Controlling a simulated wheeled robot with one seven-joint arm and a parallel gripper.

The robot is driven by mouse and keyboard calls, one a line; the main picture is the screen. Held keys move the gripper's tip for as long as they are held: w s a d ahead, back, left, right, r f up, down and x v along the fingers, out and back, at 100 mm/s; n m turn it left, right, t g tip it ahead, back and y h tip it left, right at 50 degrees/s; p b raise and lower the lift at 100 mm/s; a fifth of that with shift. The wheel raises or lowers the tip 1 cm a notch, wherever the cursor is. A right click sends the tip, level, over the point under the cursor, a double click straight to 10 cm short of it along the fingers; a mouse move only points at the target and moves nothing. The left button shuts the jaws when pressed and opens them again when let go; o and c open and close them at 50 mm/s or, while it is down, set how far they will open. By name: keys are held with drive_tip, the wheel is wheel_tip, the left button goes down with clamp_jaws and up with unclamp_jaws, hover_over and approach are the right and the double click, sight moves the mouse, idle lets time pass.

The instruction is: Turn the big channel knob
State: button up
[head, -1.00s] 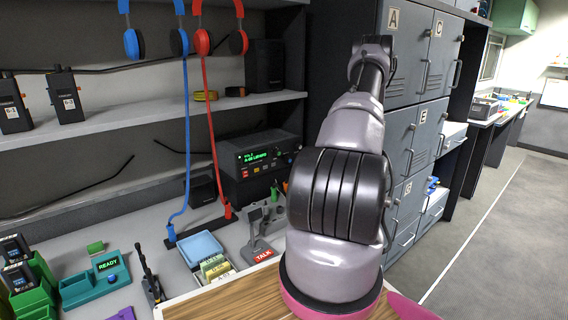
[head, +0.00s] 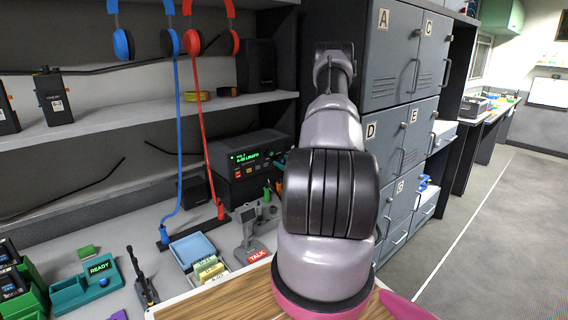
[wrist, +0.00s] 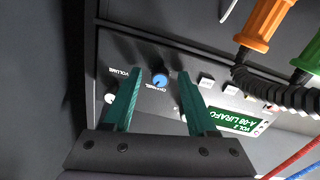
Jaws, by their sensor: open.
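The channel knob (wrist: 160,79), round with a blue face, sits on the dark panel of the radio (wrist: 215,72) in the wrist view, with a CHANNEL label beside it. My gripper (wrist: 160,75) is open, its two green fingers on either side of the knob in the picture. I cannot tell whether they reach it or touch it. In the head view the radio (head: 243,160) stands on the bench with a lit green display. My arm covers the radio's right end there, and my gripper and the knob are hidden.
Small pale knobs (wrist: 109,98), one by a VOLUME label, and white buttons (wrist: 206,80) are near the fingers. Orange (wrist: 262,25) and green plugs with a coiled cord stand close by. Grey lockers (head: 405,75) rise to the right. A TALK microphone (head: 250,240) stands in front of the radio.

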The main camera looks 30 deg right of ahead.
clamp_jaws()
drive_tip(key=shift+n, duration=0.5)
drive_tip(key=n, duration=0.4)
drive_tip(key=shift+n, duration=0.4)
drive_tip(key=n, duration=0.5)
drive_tip(key=shift+n, duration=0.3)
drive_tip(key=n, duration=0.5)
drive_tip(key=shift+n+y, duration=0.3)
drive_tip(key=shift+y, duration=0.1)
drive_tip(key=n, duration=0.5)
drive_tip(key=shift+f+n, duration=0.1)
drive_tip(key=shift+n, duration=0.3)
